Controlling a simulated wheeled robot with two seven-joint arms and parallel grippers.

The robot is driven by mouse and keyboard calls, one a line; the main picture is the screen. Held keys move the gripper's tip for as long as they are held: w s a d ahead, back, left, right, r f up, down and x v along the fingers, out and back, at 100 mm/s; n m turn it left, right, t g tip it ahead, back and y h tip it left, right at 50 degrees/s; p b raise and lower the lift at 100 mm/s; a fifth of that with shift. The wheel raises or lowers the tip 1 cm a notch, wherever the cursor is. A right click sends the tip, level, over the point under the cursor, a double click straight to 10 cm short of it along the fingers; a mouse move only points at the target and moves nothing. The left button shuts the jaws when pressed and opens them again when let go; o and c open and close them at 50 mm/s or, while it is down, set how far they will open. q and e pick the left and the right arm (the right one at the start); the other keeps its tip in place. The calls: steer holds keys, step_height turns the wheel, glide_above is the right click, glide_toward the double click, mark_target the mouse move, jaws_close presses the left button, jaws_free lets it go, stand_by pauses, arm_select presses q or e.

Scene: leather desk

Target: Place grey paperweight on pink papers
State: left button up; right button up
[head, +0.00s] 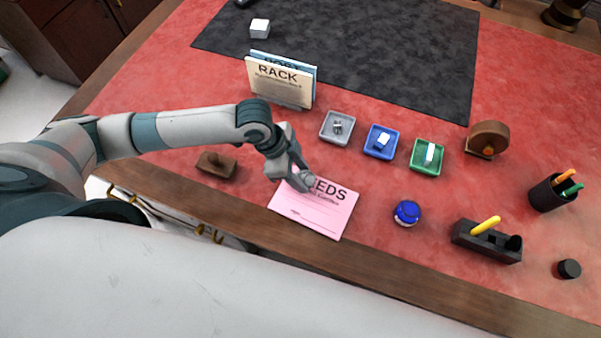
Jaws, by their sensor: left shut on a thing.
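The pink papers (318,212) lie flat near the front edge of the desk, with dark lettering ending in "EDS". My left gripper (300,179) is over their upper left part, pointing down. It is shut on a small grey thing (307,181), which looks like the grey paperweight. The fingers partly hide it, and I cannot tell whether it touches the papers. The gripper also covers part of the lettering. My right gripper is not in view.
A wooden block (217,165) lies left of the papers; a blue round jar (407,213) stands to the right. Behind are a rack (280,82) and grey (325,138), blue (370,150) and green (416,166) trays. A black pen holder (486,242) is farther right.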

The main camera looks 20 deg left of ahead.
arm_select(q)
steer(key=shift+f, duration=0.45)
steer(key=o, duration=1.2)
steer(key=shift+f, duration=0.1)
steer(key=shift+c, duration=0.2)
steer(key=b+v, duration=0.2)
steer(key=v, duration=1)
